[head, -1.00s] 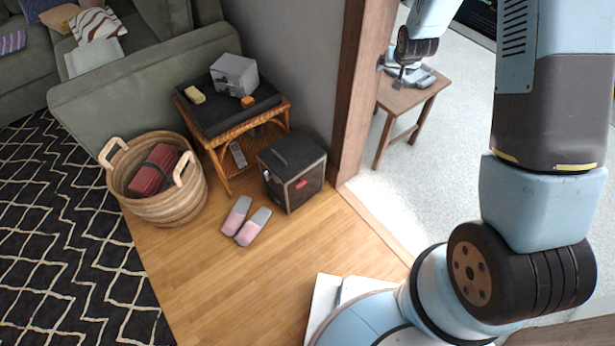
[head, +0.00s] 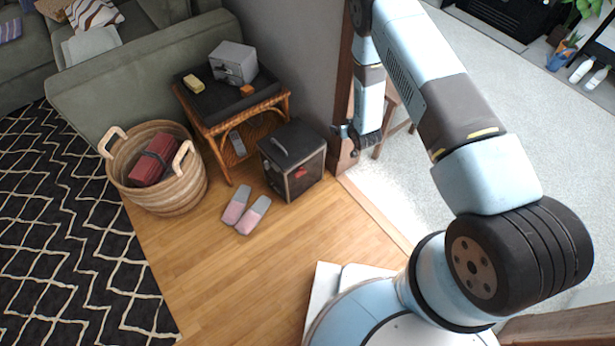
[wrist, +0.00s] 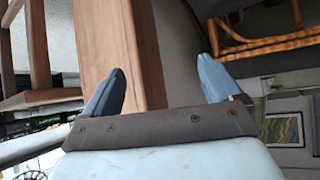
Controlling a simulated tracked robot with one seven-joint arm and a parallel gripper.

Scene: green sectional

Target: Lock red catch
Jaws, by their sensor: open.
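A dark box with a top handle (head: 297,154) stands on the wood floor beside the wicker side table, and a small red catch (head: 301,173) shows on its front face. My gripper (head: 346,155) is right of the box, close to the wooden door post, apart from the box. In the wrist view my gripper (wrist: 160,90) has its two blue fingers spread wide with nothing between them. The box and its catch cannot be made out in the wrist view.
The wicker side table (head: 216,125) holds a grey box (head: 233,62), a yellow block (head: 193,83) and an orange block (head: 247,90). A woven basket (head: 180,190) and slippers (head: 246,209) lie left of the dark box. The wooden post (head: 340,110) stands close to my gripper.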

